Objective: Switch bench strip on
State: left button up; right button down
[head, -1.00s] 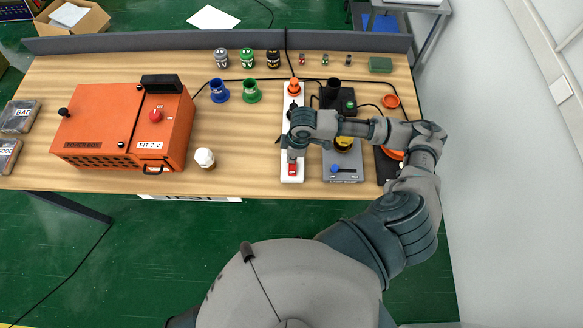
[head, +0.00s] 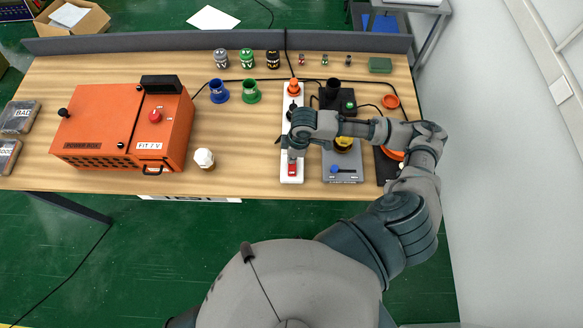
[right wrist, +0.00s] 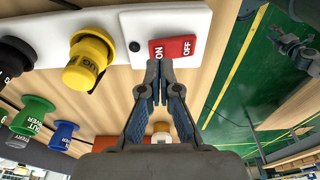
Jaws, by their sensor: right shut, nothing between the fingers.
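The white bench strip (head: 292,181) lies lengthwise on the table, right of its middle. Its red rocker switch (head: 291,170) is at the near end. In the right wrist view the switch (right wrist: 173,48) shows the words ON and OFF; which side is pressed I cannot tell. My right gripper (head: 292,157) is over the near part of the strip beside the switch. In the right wrist view its fingertips (right wrist: 159,70) are together, empty, at the switch's edge near the ON end; contact is unclear. My left gripper is not in view.
A yellow plug (right wrist: 88,60) sits in the strip near the switch. A grey device (head: 343,176) stands just right of the strip. An orange power box (head: 125,125) and a white-topped item (head: 204,157) stand left. Bare table lies between them and the strip.

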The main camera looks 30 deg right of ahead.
jog(key=shift+d+f, duration=0.3)
jog(key=shift+a+f, duration=0.2)
jog(key=shift+f, duration=0.1)
dwell(0.3)
jog(key=shift+d+f, duration=0.1)
jog(key=shift+f, duration=0.45)
jog(key=shift+r, duration=0.1)
notch_tip(320, 180, up, 7)
jog(key=p, duration=0.8)
jog(key=shift+p, duration=0.4)
dwell(0.4)
